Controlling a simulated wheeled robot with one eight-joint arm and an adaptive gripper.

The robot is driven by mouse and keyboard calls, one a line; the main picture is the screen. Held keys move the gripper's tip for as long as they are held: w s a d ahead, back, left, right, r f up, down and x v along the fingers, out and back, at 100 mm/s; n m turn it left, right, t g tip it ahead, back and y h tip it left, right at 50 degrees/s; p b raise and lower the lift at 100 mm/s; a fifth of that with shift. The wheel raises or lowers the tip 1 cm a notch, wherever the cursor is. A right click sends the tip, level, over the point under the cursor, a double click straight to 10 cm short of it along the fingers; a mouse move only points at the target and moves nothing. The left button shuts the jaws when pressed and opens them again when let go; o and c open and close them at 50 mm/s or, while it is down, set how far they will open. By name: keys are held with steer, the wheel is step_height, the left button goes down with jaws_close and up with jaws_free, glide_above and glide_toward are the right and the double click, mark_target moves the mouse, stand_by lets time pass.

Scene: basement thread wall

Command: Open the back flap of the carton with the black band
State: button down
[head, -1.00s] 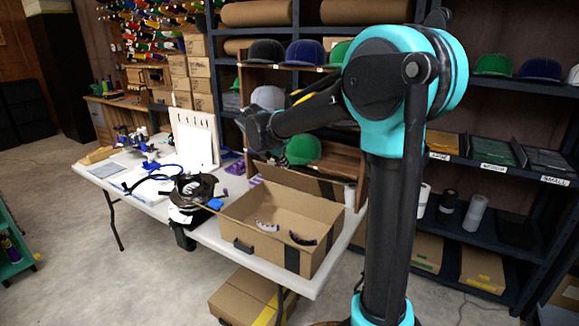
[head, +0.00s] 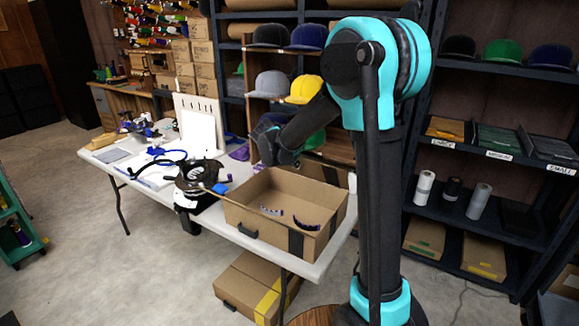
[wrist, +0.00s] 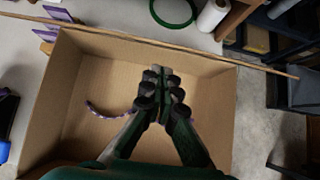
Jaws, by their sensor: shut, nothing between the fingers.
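The carton with the black band (head: 262,224) stands open-topped on the white table, its black band (head: 296,243) running down the front wall. It holds a few small curved strips (head: 306,225). The carton also fills the middle of the wrist view (wrist: 70,75). There a thin brown strip (wrist: 270,69) runs along and past its far edge; I cannot tell whether it is the back flap seen edge-on. My gripper (head: 284,158) is over the carton's back side, pointing down. In the wrist view its fingers (wrist: 162,72) are together and empty, over the carton's interior near the far wall.
A cap shelf with a yellow cap (head: 303,87) stands close behind my gripper. A black round device (head: 197,178) and a blue item sit left of the carton. Another carton (head: 247,288) lies under the table (head: 330,252).

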steer(key=shift+w+d+r, duration=0.45)
steer(key=shift+w+d, duration=0.05)
steer(key=shift+w, duration=0.2)
